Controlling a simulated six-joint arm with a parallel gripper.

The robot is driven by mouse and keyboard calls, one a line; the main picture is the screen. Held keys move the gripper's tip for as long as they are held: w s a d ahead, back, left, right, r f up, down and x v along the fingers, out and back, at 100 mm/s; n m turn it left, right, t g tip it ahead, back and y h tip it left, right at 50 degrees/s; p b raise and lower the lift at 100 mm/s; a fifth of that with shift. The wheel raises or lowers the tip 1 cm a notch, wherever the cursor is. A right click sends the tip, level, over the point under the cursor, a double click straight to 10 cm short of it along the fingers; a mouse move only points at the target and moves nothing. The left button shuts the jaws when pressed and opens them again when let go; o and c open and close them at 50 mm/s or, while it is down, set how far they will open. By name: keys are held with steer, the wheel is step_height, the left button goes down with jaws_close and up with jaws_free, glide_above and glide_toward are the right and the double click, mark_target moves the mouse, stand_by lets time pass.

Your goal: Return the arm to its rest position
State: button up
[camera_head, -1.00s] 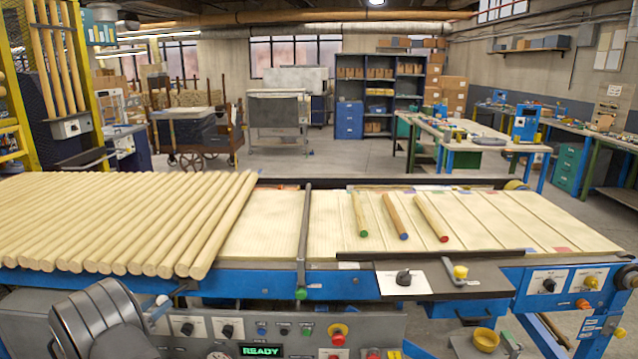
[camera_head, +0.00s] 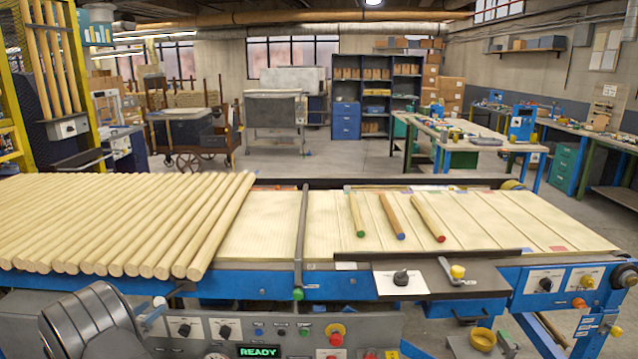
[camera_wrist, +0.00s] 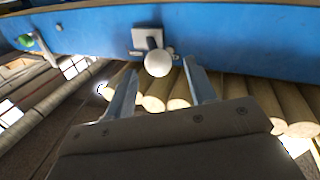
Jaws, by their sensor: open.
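My gripper (camera_wrist: 158,68) shows in the wrist view with its two metal fingers spread apart and nothing held between them. Beyond the fingers is a round white knob (camera_wrist: 158,63) on a blue panel (camera_wrist: 80,35); I cannot tell how far away it is. Ends of wooden rods (camera_wrist: 178,98) show behind and beside the fingers. In the head view only a grey rounded part of my arm (camera_head: 90,320) shows, at the lower left in front of the control panel. My gripper is out of sight there.
Many rods (camera_head: 120,220) lie side by side on the left of the line. A green-ended rod (camera_head: 357,215), a blue-ended rod (camera_head: 392,217) and a red-ended rod (camera_head: 428,218) lie apart on the slatted bed. A dark bar (camera_head: 301,235) crosses between. The panel display (camera_head: 262,351) reads READY.

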mark_target(159, 302)
steer(key=v, duration=1.4)
steer(key=x, duration=1.7)
steer(key=shift+w+d, duration=0.15)
steer(key=shift+w, duration=0.1)
steer(key=shift+w+d, duration=0.1)
steer(key=shift+w, duration=0.05)
steer(key=shift+s+d+n+t+y, duration=0.2)
steer(key=shift+n+y, duration=0.15)
steer(key=shift+y, duration=0.2)
steer(key=shift+s+d+n+t+y, duration=0.1)
steer(key=shift+d+n+y, duration=0.2)
steer(key=shift+y, duration=0.25)
steer(key=shift+o, duration=0.2)
steer(key=shift+a, duration=0.1)
